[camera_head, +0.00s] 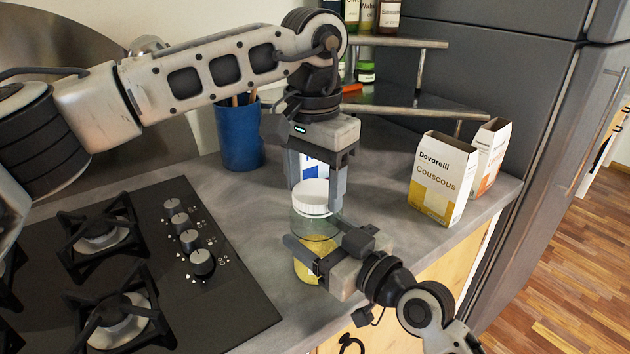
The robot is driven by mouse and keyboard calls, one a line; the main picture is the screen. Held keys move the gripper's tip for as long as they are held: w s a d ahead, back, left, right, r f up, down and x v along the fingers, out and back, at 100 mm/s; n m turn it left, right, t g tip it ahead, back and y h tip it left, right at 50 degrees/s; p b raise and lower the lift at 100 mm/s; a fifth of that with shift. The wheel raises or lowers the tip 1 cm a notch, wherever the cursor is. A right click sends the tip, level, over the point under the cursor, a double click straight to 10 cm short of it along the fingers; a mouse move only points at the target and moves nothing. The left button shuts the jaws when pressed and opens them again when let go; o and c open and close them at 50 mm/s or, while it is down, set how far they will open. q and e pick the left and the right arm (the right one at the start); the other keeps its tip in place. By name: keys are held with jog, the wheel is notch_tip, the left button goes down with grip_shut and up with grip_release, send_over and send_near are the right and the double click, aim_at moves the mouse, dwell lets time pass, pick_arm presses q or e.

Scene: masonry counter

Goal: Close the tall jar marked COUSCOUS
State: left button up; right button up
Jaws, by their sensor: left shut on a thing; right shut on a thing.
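A tall clear jar (314,224) stands on the counter near its front edge, with yellow contents (306,272) low inside. No marking is readable on its visible side. A white ribbed lid (313,195) is at the jar's mouth; I cannot tell whether it is fully seated. My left gripper (314,192) points down from above, shut on the lid with a finger at either side. My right gripper (322,250) reaches in from the lower right and is shut on the jar's body, hiding part of its lower half.
A Dovarelli Couscous box (441,178) and another carton (489,156) stand at right. A blue utensil holder (239,135) is behind left. The stove (230,290) fills the left front. A metal shelf (425,104) stands behind. A blue-and-white item (317,165) is mostly hidden behind my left gripper.

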pick_arm(q)
jog(key=o, duration=0.9)
jog(key=shift+r, duration=0.1)
jog(key=shift+r, duration=2.2)
